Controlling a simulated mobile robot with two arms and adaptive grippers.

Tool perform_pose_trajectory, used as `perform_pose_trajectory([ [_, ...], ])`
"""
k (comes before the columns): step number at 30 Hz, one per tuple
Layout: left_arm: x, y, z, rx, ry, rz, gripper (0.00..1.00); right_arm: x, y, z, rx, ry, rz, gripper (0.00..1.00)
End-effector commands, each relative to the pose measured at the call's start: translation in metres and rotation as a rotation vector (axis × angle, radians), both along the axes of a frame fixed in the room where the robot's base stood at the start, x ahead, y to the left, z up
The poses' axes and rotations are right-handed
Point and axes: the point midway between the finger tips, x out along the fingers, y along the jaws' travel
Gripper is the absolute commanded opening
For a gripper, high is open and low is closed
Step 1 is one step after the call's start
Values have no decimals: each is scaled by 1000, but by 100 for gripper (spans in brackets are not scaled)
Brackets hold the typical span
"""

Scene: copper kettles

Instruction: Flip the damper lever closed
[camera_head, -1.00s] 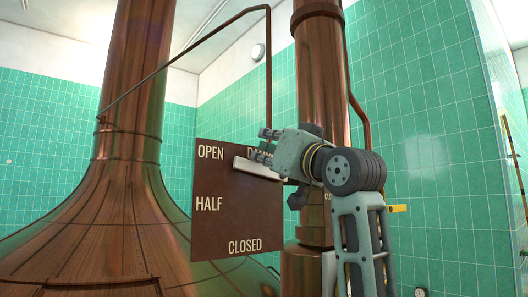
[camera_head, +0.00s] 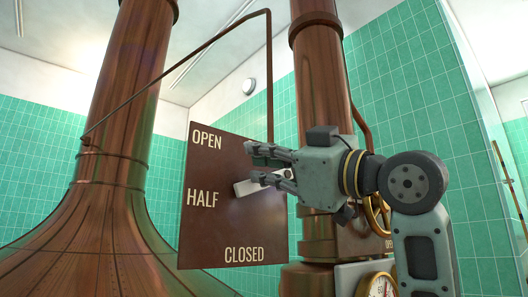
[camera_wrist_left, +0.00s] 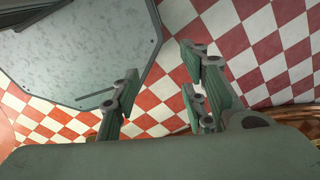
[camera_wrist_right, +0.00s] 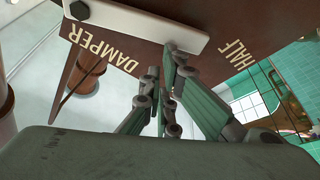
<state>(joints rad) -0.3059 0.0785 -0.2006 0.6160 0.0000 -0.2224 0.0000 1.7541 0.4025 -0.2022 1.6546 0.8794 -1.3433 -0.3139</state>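The damper lever (camera_head: 249,187) is a pale bar on a brown plate (camera_head: 225,228) marked OPEN, HALF and CLOSED. Its free end points left and slightly down, close to HALF. My right gripper (camera_head: 262,165) is at the lever, its fingers apart, one above the bar and one overlapping it. In the right wrist view the lever (camera_wrist_right: 140,24) runs from a dark pivot bolt to an end by the fingertips (camera_wrist_right: 163,68); contact is hard to judge. My left gripper (camera_wrist_left: 158,88) is open and empty above the floor.
A large copper kettle (camera_head: 100,215) stands at left, and a copper column (camera_head: 318,80) rises behind my right gripper. A brass handwheel (camera_head: 377,215) and a gauge (camera_head: 380,287) sit low at right. Red and white checked floor (camera_wrist_left: 240,40) lies below my left gripper.

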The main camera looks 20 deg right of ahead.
Motion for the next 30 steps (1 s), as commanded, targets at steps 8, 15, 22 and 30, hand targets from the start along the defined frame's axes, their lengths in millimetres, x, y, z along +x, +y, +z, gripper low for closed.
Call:
perform_pose_trajectory([
  [8,-5,1,-1,1,8,0,40,6,-4,-17,-137,-38,-12,0],
  [15,16,-1,1,-2,-25,0,40,7,-5,-24,-216,-69,-11,0],
  [22,17,-1,0,-3,-27,0,40,7,-6,-29,-214,-66,-12,0],
  [30,7,0,-2,0,-11,1,40,8,-6,-32,-212,-66,-10,0],
])
